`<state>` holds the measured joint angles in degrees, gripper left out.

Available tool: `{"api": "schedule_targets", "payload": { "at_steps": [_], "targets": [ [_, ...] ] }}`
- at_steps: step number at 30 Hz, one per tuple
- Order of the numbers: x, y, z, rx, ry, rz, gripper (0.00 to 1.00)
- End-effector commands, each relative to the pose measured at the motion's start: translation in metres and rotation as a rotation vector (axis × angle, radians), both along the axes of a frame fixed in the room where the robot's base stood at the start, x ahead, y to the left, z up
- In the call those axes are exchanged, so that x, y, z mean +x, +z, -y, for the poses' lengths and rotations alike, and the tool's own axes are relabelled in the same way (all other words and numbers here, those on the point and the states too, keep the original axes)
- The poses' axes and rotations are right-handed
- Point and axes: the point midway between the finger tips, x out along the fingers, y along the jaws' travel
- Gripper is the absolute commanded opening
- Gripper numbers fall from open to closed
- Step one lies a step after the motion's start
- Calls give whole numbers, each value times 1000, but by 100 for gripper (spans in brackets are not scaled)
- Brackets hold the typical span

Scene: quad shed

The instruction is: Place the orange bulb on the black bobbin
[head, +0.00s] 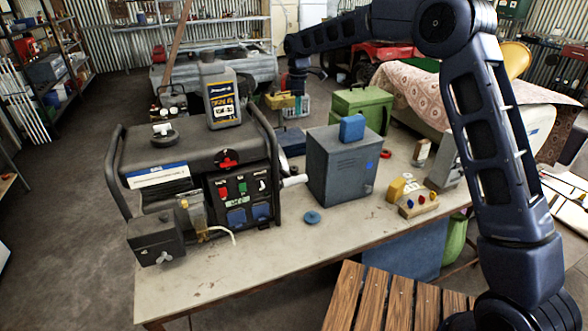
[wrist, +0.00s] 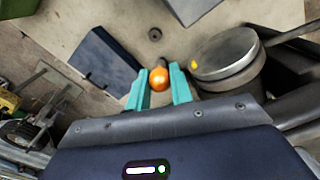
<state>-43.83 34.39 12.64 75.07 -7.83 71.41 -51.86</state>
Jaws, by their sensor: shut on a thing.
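The orange bulb (wrist: 159,78) sits between the teal fingertips of my gripper (wrist: 158,88) in the wrist view. The gripper is shut on it. A small round black piece with a centre hole, seemingly the black bobbin (wrist: 155,35), lies on the pale tabletop beyond the fingertips, apart from the bulb. I cannot make out the bobbin in the head view.
A dark blue box (wrist: 105,60) stands left of the fingers, and a round metal cap (wrist: 226,53) close on their right. The generator (head: 200,175) and grey cabinet (head: 343,165) fill much of the table (head: 290,250). Bare tabletop surrounds the bobbin.

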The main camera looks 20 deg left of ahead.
Motion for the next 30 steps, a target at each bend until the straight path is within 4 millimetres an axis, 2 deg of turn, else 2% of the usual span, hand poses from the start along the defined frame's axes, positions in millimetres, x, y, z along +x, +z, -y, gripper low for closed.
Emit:
{"api": "schedule_targets", "payload": {
  "at_steps": [1, 3, 11, 14, 30],
  "targets": [
    [4, -12, -6, -1, 15, -3, 9],
    [9, -24, -13, 1, 33, -4, 9],
    [16, -49, -24, 3, 67, -4, 9],
    [16, -65, -24, 1, 68, -5, 9],
    [15, -178, -24, 2, 67, -6, 9]
  ]
}}
